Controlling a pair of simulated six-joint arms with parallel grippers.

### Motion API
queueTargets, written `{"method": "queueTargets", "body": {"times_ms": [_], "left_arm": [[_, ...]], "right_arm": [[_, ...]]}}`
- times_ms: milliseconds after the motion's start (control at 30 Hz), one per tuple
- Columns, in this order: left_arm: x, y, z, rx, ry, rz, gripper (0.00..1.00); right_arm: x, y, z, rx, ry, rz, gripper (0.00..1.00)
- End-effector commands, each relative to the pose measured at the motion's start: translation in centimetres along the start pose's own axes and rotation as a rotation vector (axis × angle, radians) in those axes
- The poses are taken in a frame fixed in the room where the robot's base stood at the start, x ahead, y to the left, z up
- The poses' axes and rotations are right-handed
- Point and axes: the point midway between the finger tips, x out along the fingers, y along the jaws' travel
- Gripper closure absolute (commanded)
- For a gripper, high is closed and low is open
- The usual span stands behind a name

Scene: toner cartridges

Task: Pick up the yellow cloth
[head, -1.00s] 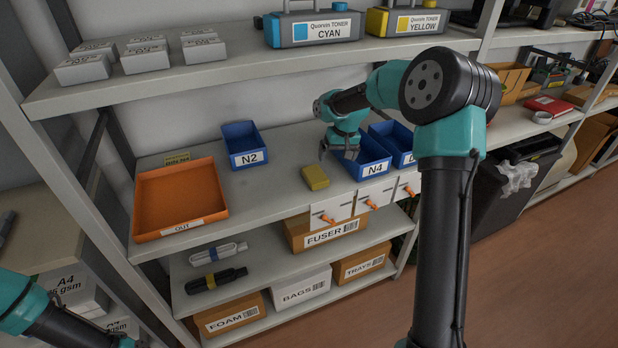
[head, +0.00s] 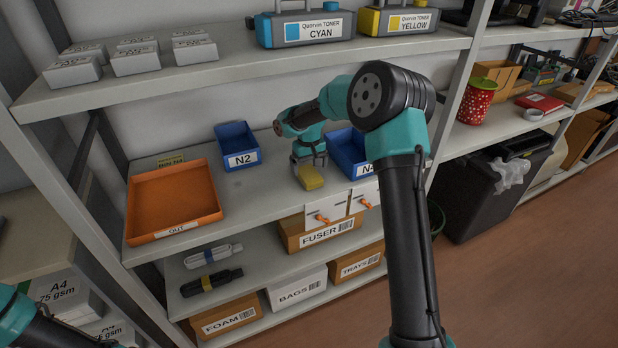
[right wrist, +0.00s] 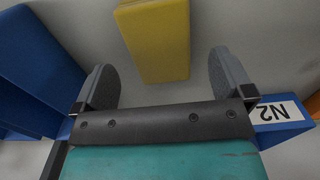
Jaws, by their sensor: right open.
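The yellow cloth (head: 311,178) is a small folded block lying on the middle shelf, between the blue N2 bin and the blue N4 bin. In the right wrist view the cloth (right wrist: 157,38) lies ahead of and between the fingers. My right gripper (head: 308,163) is just above and behind the cloth. Its two fingers (right wrist: 163,80) are spread wide with nothing between them at the tips. Part of my left arm shows at the lower left of the head view, but its gripper is not clearly seen.
The blue N2 bin (head: 237,146) stands left of my right gripper, the N4 bin (head: 347,150) close on its right. An orange OUT tray (head: 172,203) sits further left. The upper shelf (head: 225,76) with toner boxes overhangs behind.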

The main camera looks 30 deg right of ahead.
Motion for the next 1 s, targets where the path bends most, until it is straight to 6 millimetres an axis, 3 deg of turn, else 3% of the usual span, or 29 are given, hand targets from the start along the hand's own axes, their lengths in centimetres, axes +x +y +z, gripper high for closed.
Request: {"method": "queueTargets", "body": {"times_ms": [100,333,867,1000], "left_arm": [[0.0,0.0,0.0,0.0,0.0,0.0,1.0],[0.0,0.0,0.0,0.0,0.0,0.0,1.0],[0.0,0.0,0.0,0.0,0.0,0.0,1.0],[0.0,0.0,0.0,0.0,0.0,0.0,1.0]], "right_arm": [[1.9,0.0,0.1,0.001,-0.003,-0.001,0.01],[3.9,0.0,0.0,0.001,-0.001,-0.001,0.01],[4.1,0.0,0.0,0.001,0.0,-0.001,0.01],[4.1,0.0,0.0,0.001,0.0,-0.001,0.13]]}}
